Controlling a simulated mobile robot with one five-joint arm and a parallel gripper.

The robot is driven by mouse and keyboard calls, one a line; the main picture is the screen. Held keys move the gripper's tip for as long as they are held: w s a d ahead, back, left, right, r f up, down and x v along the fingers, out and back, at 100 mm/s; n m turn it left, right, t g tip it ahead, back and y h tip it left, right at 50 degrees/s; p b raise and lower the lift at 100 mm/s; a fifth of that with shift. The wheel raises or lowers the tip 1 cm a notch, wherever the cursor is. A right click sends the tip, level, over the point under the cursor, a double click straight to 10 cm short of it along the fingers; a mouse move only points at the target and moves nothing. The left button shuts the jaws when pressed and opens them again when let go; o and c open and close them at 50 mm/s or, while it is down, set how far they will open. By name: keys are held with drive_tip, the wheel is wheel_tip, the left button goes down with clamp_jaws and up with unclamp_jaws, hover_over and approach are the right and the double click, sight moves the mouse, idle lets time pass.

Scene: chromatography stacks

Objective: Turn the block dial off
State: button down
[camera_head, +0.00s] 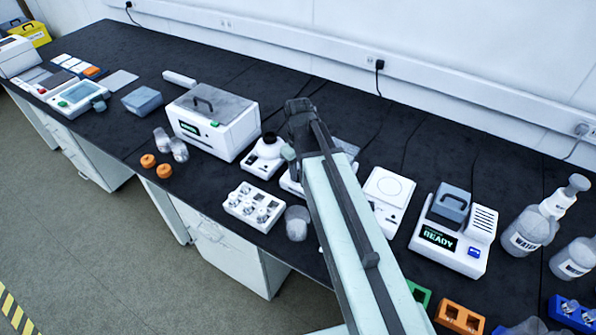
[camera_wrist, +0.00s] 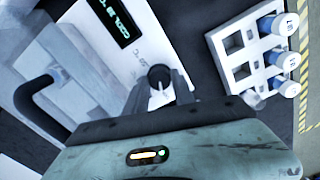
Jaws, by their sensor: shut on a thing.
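A small round black dial (camera_wrist: 160,76) stands on the white front of the block unit (camera_wrist: 148,48) in the wrist view. My gripper (camera_wrist: 161,84) has its two fingers on either side of the dial and is shut on it. The dial's pointer mark cannot be made out. A dark display (camera_wrist: 109,18) with green lettering sits above the dial on the same face; the text seems to read "COOL" and more. In the head view my arm covers most of this unit, so the dial is hidden there.
A white rack (camera_wrist: 222,54) with blue-capped vials stands close to the unit; it also shows in the head view (camera_head: 240,208). A clear beaker (camera_head: 297,223) stands near the front edge. A white box with a handle (camera_head: 240,135) is to the left.

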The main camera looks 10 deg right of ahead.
sight(299, 174)
drive_tip(key=shift+n, duration=0.6)
drive_tip(key=c, duration=1.1)
unclamp_jaws()
drive_tip(key=shift+o, duration=0.2)
wheel_tip(299, 174, up, 8)
drive_tip(key=p, duration=0.8)
drive_tip(key=shift+f, duration=0.1)
